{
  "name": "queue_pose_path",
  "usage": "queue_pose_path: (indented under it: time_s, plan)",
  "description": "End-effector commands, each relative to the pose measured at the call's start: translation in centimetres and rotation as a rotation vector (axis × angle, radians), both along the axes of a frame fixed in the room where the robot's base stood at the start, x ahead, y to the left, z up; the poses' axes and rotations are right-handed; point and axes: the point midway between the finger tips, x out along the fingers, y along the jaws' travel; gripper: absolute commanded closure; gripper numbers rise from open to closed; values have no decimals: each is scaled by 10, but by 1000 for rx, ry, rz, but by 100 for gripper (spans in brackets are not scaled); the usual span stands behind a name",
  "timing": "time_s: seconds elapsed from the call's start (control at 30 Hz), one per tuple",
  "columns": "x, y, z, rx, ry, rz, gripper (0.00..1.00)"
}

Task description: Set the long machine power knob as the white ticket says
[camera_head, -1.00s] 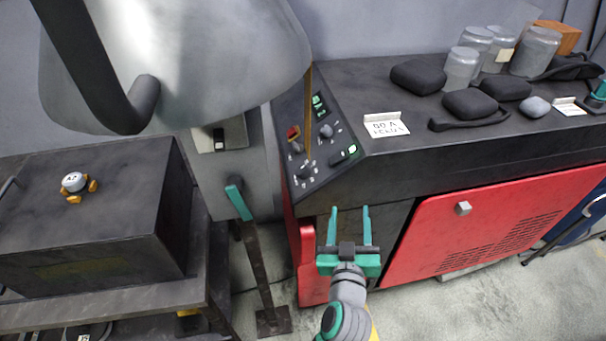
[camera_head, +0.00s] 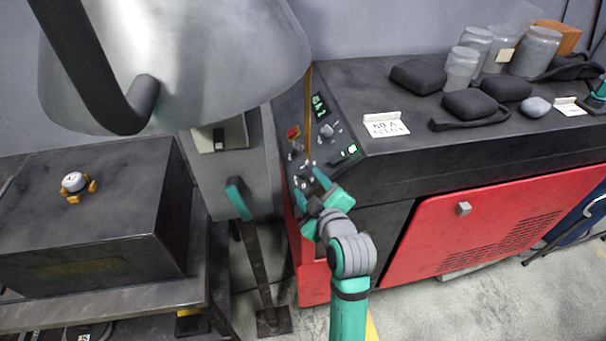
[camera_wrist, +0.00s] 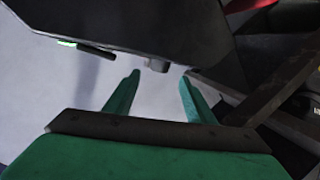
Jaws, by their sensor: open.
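The long machine is the dark bench-like cabinet (camera_head: 430,160) with red doors. Its sloped control panel (camera_head: 345,140) at the left end carries several knobs, switches and small green displays. A round grey knob (camera_head: 327,131) shows on the panel's upper part. The lower knob area is partly hidden behind my gripper. My gripper (camera_head: 310,182) is open at the panel's lower edge. In the wrist view the open fingers (camera_wrist: 160,90) point toward a dark panel edge with a small grey knob-like part (camera_wrist: 157,65) just beyond them. The white ticket (camera_head: 386,125) stands on the cabinet top; it seems to read "60-A".
Black pouches (camera_head: 470,104) and glass jars (camera_head: 536,50) stand on the cabinet top. A large grey hood (camera_head: 200,60) hangs at upper left, near the panel. A dark box (camera_head: 90,220) stands on a bench at left.

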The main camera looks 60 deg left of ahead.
Motion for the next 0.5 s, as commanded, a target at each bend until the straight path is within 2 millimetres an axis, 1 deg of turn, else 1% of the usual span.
queue_pose_path:
  time_s: [0.03, 0.2, 0.33, 0.5]
  plan:
    - [2, 10, -3, -2, -2, 2, 50]
    - [11, 35, -11, -1, -1, 1, 50]
    - [15, 50, -15, 0, -1, 2, 50]
    - [17, 60, -18, 1, -1, 2, 50]
